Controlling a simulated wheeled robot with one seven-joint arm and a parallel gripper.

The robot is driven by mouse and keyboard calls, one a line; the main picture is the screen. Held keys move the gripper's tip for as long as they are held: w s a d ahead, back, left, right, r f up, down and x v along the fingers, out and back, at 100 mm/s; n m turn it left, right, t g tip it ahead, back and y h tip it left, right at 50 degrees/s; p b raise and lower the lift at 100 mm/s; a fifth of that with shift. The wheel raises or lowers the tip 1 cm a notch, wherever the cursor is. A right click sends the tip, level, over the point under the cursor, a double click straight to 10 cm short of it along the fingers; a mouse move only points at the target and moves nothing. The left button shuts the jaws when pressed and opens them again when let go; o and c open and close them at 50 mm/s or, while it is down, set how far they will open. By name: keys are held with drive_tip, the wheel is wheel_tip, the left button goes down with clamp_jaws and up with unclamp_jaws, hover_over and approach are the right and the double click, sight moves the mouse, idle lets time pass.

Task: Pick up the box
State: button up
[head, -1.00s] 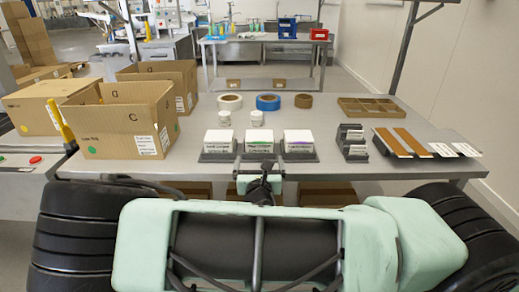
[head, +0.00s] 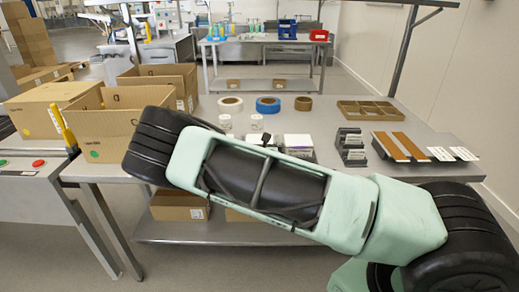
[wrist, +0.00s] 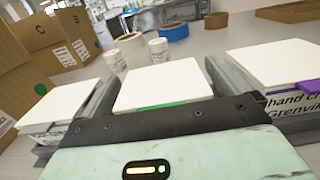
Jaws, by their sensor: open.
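A white-topped box with a green label (wrist: 160,86) sits in the middle of a row in the wrist view. Its front is hidden by my gripper. A similar box with a purple label (wrist: 275,66) is to its right, and another white-topped box (wrist: 62,105) is to its left. The purple-labelled box also shows in the head view (head: 298,141); my arm covers most of the row there. My gripper (wrist: 163,74) is open, with dark grey fingers seemingly on either side of the middle box. I cannot tell whether they touch it.
Cardboard boxes (head: 110,124) stand at the table's left. White jars (wrist: 159,50) and tape rolls (head: 268,104) sit behind the row. A small dark rack (head: 351,147), brown-topped strips (head: 398,147) and a divided tray (head: 374,111) are to the right.

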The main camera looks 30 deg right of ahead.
drive_tip(key=shift+w+d, duration=0.2)
drive_tip(key=shift+w, duration=0.1)
drive_tip(key=c, duration=0.8)
drive_tip(key=shift+r, duration=0.1)
drive_tip(key=shift+c, duration=0.2)
